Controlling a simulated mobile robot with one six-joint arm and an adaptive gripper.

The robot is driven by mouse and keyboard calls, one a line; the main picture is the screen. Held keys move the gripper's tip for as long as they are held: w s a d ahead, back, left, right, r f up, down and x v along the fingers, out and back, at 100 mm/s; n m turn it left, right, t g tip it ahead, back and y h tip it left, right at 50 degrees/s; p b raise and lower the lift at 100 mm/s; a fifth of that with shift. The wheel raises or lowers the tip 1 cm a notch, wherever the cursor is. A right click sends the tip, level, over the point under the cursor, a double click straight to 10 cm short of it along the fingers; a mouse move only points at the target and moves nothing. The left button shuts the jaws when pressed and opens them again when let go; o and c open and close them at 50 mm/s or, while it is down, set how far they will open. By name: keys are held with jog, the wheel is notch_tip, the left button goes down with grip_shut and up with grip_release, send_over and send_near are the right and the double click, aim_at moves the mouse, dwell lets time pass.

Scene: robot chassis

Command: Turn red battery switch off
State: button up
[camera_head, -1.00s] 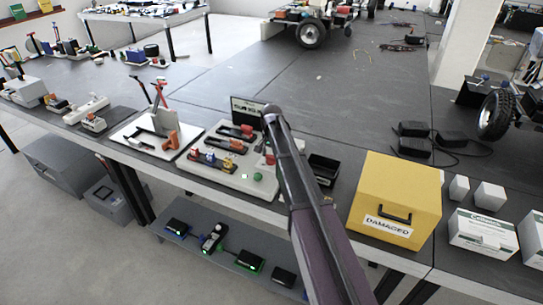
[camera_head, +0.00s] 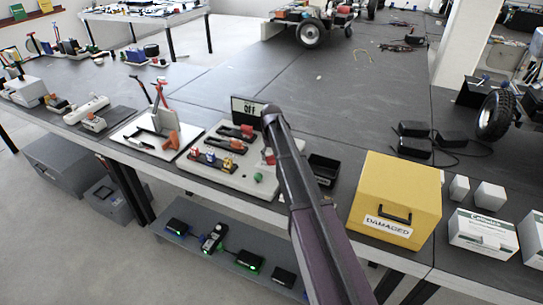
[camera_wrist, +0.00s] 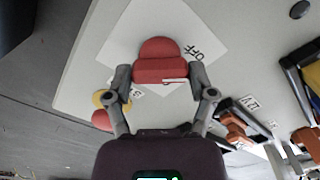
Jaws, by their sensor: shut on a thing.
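The red battery switch (camera_wrist: 160,62) is a red knob with a rounded back and a flat bar, seen in the wrist view on a white plate. An OFF label (camera_wrist: 200,52) is beside it. My gripper (camera_wrist: 160,78) is shut on the bar, with one finger at each end. In the head view, a bit of red (camera_head: 268,157) shows beside my arm, which hides most of the switch and my gripper. The light board (camera_head: 225,172) carries a display (camera_head: 248,110) that reads OFF.
The board also holds orange and dark terminal parts (camera_head: 225,143) and a green button (camera_head: 258,178). A yellow box marked DAMAGED (camera_head: 395,195) and a small black bin (camera_head: 323,168) stand to the right. A red-handled lever device (camera_head: 157,130) stands to the left.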

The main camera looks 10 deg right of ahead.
jog(key=shift+n, duration=0.3)
jog(key=o, duration=1.1)
jog(key=shift+c, duration=0.2)
